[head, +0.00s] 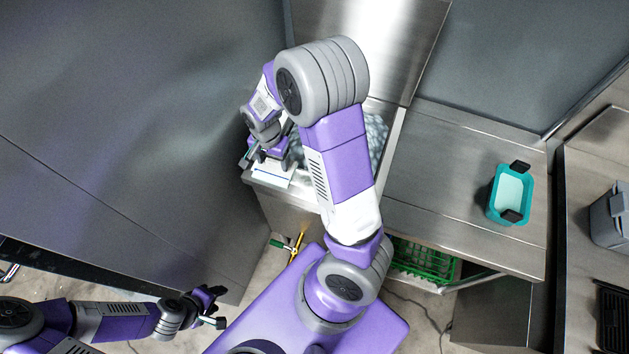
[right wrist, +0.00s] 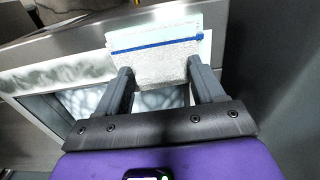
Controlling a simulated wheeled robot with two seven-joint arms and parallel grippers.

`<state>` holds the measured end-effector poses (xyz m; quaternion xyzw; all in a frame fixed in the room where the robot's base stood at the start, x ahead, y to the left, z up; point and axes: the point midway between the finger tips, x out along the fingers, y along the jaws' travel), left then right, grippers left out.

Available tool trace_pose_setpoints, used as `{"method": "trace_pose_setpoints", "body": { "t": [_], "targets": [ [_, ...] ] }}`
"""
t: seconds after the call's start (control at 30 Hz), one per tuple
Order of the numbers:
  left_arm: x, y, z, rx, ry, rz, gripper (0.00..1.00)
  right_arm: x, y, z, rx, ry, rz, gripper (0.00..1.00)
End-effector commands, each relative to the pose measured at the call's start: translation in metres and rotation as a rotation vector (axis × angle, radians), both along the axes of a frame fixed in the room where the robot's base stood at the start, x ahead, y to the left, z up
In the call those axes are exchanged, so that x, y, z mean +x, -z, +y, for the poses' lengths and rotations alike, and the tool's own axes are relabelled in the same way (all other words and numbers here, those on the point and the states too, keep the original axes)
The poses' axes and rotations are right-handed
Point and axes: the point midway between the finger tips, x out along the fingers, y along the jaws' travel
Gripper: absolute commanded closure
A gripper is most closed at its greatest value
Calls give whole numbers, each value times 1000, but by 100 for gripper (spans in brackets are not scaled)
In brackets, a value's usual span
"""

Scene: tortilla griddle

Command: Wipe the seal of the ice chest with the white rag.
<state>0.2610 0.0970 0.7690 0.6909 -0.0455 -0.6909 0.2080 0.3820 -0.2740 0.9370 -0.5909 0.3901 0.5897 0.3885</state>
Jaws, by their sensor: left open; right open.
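The white rag (head: 272,173), with a blue stripe, lies on the front left corner of the ice chest (head: 290,207). The rag fills the upper middle of the right wrist view (right wrist: 155,45). My right gripper (head: 257,160) is open at the rag; in the right wrist view its fingers (right wrist: 159,72) stand apart on either side of the rag's near part. I cannot tell whether they touch it. A pale rim strip with grey-green smudges, seemingly the seal (right wrist: 65,74), borders the ice opening. My right arm hides much of the chest. My left gripper (head: 213,308) is open and empty at lower left.
A steel counter (head: 440,160) right of the chest holds a teal tub (head: 511,194) with dark handles. A green crate (head: 422,262) sits below it. The raised steel lid (head: 400,40) stands behind. A large grey panel (head: 130,130) fills the left side.

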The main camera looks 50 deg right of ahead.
Motion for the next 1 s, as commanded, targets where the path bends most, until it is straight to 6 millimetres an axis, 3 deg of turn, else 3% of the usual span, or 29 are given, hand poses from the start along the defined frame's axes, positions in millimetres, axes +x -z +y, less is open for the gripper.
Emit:
{"method": "trace_pose_setpoints", "body": {
  "t": [0.13, 0.43, 0.63, 1.0],
  "targets": [
    [0, 0, 0, 0, 0, 0, 49, 0, 0, 0, 0, 0, 0, 34],
    [0, 0, 0, 0, 0, 0, 49, 0, 0, 0, 0, 0, 0, 79],
    [0, 0, 0, 0, 0, 0, 49, 5, 0, 2, -1, -1, 1, 81],
    [0, -3, 0, 0, 0, 0, 49, 36, 1, 15, 0, 0, 1, 81]
  ]
}}
